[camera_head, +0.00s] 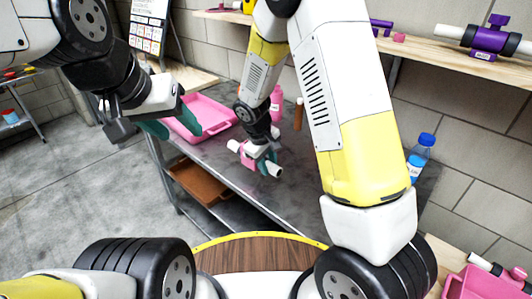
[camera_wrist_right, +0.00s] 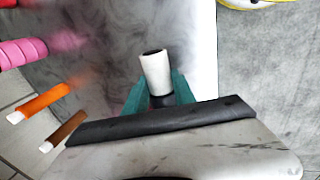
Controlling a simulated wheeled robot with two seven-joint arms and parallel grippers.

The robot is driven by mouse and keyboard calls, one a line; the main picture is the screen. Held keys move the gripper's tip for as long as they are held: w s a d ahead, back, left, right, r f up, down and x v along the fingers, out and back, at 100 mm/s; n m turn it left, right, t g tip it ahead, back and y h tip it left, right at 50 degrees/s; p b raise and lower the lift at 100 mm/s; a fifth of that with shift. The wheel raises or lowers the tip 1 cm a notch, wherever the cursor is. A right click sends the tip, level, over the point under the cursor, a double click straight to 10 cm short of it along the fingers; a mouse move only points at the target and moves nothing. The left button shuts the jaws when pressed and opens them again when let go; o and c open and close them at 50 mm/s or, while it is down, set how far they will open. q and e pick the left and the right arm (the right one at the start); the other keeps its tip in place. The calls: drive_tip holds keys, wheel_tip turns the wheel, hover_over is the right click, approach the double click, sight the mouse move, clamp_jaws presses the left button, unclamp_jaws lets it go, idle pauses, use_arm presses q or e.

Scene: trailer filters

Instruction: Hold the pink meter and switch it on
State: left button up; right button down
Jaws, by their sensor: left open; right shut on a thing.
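The pink meter (camera_head: 246,159), a pink body on a short white pipe, is over the grey table in the head view. My right gripper (camera_head: 262,156) is shut on it, with teal fingers partly covering it. In the right wrist view, the white pipe end (camera_wrist_right: 156,72) sticks out between the teal fingers of the right gripper (camera_wrist_right: 160,88); the pink body is hidden there. Whether the meter touches the table is unclear. The meter's switch cannot be made out. My left gripper (camera_head: 172,125) is open and empty, near the pink tray, left of the meter.
The pink tray (camera_head: 222,124) lies on the table (camera_head: 240,180). A pink bottle (camera_head: 277,103) and a brown stick (camera_head: 298,114) stand behind the meter. A blue-capped bottle (camera_head: 420,157) stands right. A purple meter (camera_head: 487,40) sits on the wall shelf. An orange stick (camera_wrist_right: 42,101) shows in the wrist view.

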drive_tip(key=shift+w+d, duration=0.15)
drive_tip(key=shift+w, duration=1.85)
drive_tip(key=shift+w+d, duration=0.15)
drive_tip(key=shift+w, duration=1.85)
drive_tip(key=shift+f, duration=0.1)
drive_tip(key=shift+f, duration=2.35)
use_arm(q)
clamp_jaws()
